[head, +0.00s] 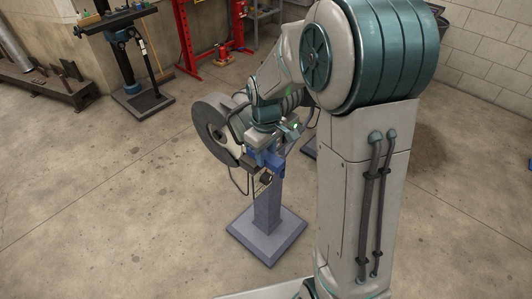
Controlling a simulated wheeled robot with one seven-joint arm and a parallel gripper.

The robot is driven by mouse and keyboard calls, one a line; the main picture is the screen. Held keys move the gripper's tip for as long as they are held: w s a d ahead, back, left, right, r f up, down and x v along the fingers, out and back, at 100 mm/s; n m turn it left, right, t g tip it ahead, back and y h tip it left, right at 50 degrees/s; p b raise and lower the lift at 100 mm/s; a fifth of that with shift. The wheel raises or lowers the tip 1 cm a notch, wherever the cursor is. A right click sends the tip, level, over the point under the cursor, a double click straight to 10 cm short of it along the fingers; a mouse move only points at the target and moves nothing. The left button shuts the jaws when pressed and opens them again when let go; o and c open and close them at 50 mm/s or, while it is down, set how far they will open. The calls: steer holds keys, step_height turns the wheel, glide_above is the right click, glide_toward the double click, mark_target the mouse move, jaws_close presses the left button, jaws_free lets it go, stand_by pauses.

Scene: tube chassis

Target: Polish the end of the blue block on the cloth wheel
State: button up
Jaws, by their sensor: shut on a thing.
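My gripper (266,160) is in front of the pedestal machine, at the near side of its head, pointing down. It is shut on the blue block (278,168), of which a small bright blue part shows beside the jaws. A large grey wheel (212,127) faces left on the machine, left of my gripper. I cannot tell from its surface whether it is the cloth wheel. My arm hides much of the machine's right side. Whether the block touches any part of the machine cannot be made out.
The machine's pedestal (268,208) stands on a square base plate (266,237) on the concrete floor. Thin dark bars run around the machine's head. A drill press (128,60), a red frame (186,38) and a low bench (58,88) stand farther back. The floor at left is clear.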

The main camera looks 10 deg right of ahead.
steer(key=s+d, duration=0.4)
steer(key=s, duration=0.2)
steer(key=shift+s+d+b, duration=0.25)
steer(key=shift+d+b, duration=0.05)
steer(key=shift+d, duration=0.05)
stand_by(0.4)
stand_by(1.1)
